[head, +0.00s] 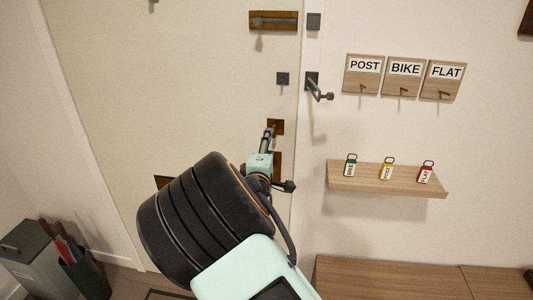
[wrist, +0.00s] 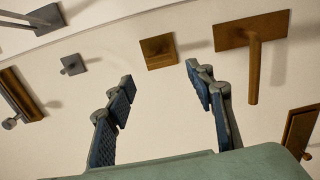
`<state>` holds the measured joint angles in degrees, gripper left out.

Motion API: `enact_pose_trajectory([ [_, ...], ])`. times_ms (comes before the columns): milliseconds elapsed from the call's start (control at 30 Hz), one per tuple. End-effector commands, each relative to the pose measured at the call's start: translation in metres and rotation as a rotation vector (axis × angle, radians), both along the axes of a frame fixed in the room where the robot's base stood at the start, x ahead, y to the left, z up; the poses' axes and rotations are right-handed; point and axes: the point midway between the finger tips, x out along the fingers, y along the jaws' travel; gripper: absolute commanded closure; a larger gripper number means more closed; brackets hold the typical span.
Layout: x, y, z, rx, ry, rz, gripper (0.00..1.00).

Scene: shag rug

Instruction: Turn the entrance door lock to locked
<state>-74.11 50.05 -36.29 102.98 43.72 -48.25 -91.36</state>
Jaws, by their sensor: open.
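The entrance door (head: 170,80) is the cream panel filling the left of the head view. A small square bronze plate (wrist: 158,51), which looks like the lock, shows in the wrist view ahead of and between my fingertips. Its turning piece is not clear. In the head view this plate (head: 278,124) is partly hidden by my fingers. My gripper (wrist: 159,75) is open and empty, with a finger on either side of the plate's line and apparently short of it. It also shows in the head view (head: 268,129), close to the door's right edge.
A bronze handle plate with a long lever (wrist: 253,75) stands close to my right finger in the wrist view. A bronze bolt (head: 273,20) and a dark hook latch (head: 318,92) sit above. A key shelf (head: 390,178) juts out at right; a bin (head: 28,258) stands low left.

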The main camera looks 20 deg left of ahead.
Motion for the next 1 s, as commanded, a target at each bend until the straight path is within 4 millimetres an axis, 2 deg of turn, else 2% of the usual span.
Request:
enact_pose_trajectory([
  [133, -0.025, -0.005, 0.000, 0.000, 0.001, 0.002, 0.51],
  [333, -0.042, -0.010, 0.000, -0.001, 0.000, 0.001, 0.51],
  [867, -0.044, -0.011, 0.000, 0.000, 0.000, 0.000, 0.51],
  [1000, -0.035, -0.022, 0.004, 0.036, 0.042, -0.010, 0.51],
])
